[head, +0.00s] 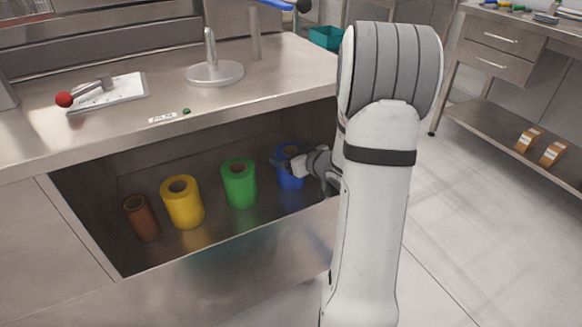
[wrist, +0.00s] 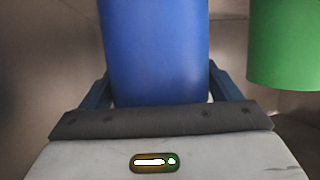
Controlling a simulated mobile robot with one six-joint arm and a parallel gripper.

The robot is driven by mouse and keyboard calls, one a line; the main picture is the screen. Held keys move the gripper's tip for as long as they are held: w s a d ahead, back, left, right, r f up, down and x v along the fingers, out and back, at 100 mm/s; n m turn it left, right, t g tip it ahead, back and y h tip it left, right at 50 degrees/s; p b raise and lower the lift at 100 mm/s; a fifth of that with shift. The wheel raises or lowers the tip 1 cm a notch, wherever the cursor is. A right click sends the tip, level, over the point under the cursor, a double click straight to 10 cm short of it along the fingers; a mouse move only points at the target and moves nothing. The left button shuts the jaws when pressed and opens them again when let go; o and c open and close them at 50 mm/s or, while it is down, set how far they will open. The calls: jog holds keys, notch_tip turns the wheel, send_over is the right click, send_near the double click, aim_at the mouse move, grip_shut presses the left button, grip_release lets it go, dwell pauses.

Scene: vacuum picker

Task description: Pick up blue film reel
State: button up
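The blue film reel (head: 290,179) stands upright at the right end of a row of reels inside the open cabinet bay. In the head view my gripper (head: 283,163) is at the reel and covers part of it. In the wrist view the reel (wrist: 155,50) fills the middle, between my gripper's two dark blue fingers (wrist: 158,88), one on each side. The fingers lie close along the reel's sides. Whether they press on it cannot be seen. The reel's top is outside the wrist view.
Green (head: 239,185), yellow (head: 182,203) and brown (head: 141,218) reels stand to the left in the same bay. The green reel (wrist: 285,45) is near in the wrist view. The metal countertop (head: 150,120) overhangs the bay, and a front wall (head: 235,258) bounds it.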

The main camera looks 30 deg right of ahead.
jog(key=c, duration=0.9)
jog(key=shift+r, duration=0.15)
